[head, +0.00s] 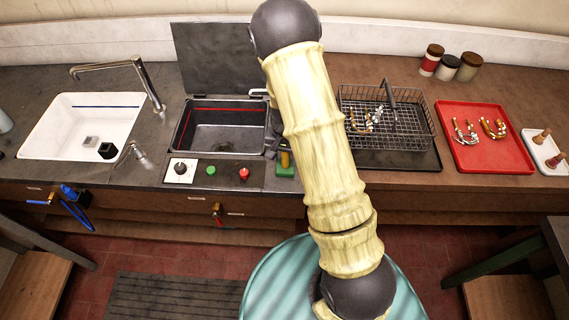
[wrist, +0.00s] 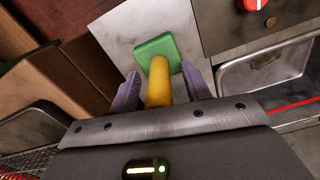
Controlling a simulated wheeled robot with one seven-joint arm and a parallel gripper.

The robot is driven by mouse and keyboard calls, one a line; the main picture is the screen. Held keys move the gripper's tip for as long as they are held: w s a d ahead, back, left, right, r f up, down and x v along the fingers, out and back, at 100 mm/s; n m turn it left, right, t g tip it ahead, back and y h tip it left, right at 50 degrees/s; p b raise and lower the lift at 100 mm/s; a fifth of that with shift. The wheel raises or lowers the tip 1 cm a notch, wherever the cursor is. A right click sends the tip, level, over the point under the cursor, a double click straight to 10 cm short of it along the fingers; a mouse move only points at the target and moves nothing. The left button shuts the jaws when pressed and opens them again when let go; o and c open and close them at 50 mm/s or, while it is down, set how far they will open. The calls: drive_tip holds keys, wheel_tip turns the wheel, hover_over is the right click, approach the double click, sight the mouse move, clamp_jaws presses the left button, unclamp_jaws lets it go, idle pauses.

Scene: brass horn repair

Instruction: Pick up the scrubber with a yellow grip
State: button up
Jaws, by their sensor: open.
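The scrubber has a yellow grip (wrist: 158,82) on a green block (wrist: 157,50). In the head view the yellow grip (head: 285,160) and green block (head: 285,172) stand on the counter, just right of the control panel and partly beside my arm. In the wrist view my gripper (wrist: 160,85) is open, with one purple finger on each side of the yellow grip. I cannot tell whether either finger touches it. The lower end of the grip is hidden behind the gripper body. In the head view my gripper is mostly hidden by my arm.
A dark basin (head: 225,138) with a raised lid (head: 215,60) and a control panel (head: 213,174) with knobs lie left of the scrubber. A wire basket (head: 415,115) stands to the right, then a red tray (head: 505,155). A white sink (head: 50,145) is far left.

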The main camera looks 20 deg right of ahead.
clamp_jaws()
drive_tip(key=shift+r, duration=0.1)
wheel_tip(320, 180, up, 10)
drive_tip(key=shift+f+b, duration=0.1)
drive_tip(key=shift+b, duration=0.75)
idle(0.4)
